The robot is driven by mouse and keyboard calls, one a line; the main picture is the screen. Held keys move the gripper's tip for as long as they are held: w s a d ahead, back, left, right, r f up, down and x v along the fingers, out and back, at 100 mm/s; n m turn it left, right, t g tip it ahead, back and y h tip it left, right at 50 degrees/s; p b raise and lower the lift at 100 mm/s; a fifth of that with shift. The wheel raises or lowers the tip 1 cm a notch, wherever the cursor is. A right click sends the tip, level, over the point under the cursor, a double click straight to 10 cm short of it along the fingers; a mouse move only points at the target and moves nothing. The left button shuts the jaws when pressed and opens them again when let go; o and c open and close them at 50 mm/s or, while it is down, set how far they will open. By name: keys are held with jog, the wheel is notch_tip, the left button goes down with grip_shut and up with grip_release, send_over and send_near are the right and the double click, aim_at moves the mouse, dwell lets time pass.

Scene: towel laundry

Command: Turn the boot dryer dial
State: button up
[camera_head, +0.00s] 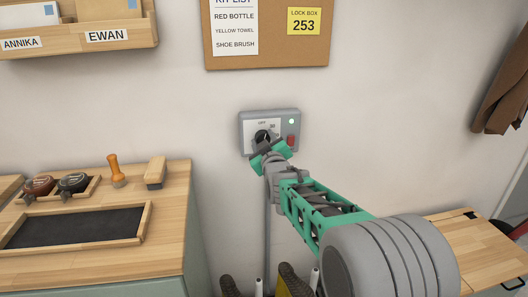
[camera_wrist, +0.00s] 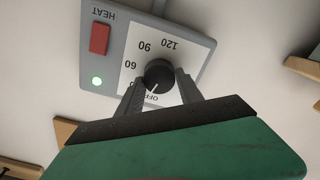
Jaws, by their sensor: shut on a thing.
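The pointer is near the OFF mark, and the marks 60, 90 and 120 show around the knob. My gripper (camera_head: 262,140) reaches the box from below. In the wrist view its two fingers (camera_wrist: 158,88) stand on either side of the knob, shut on it. In the head view my gripper hides part of the knob.
A wooden counter (camera_head: 175,205) with a brush and tins stands at left. A cork board (camera_head: 267,58) hangs above. Boots stand below the box, and a wooden bench (camera_head: 480,255) is at right.

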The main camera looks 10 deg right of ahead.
jog(key=shift+a+f+n+b, duration=0.1)
jog(key=shift+n+b, duration=1.7)
jog(key=shift+n, duration=0.3)
jog(key=o, duration=1.3)
jog(key=shift+o, duration=0.2)
jog(key=shift+s, duration=0.1)
jog(key=s, duration=0.7)
jog(key=shift+s, duration=0.3)
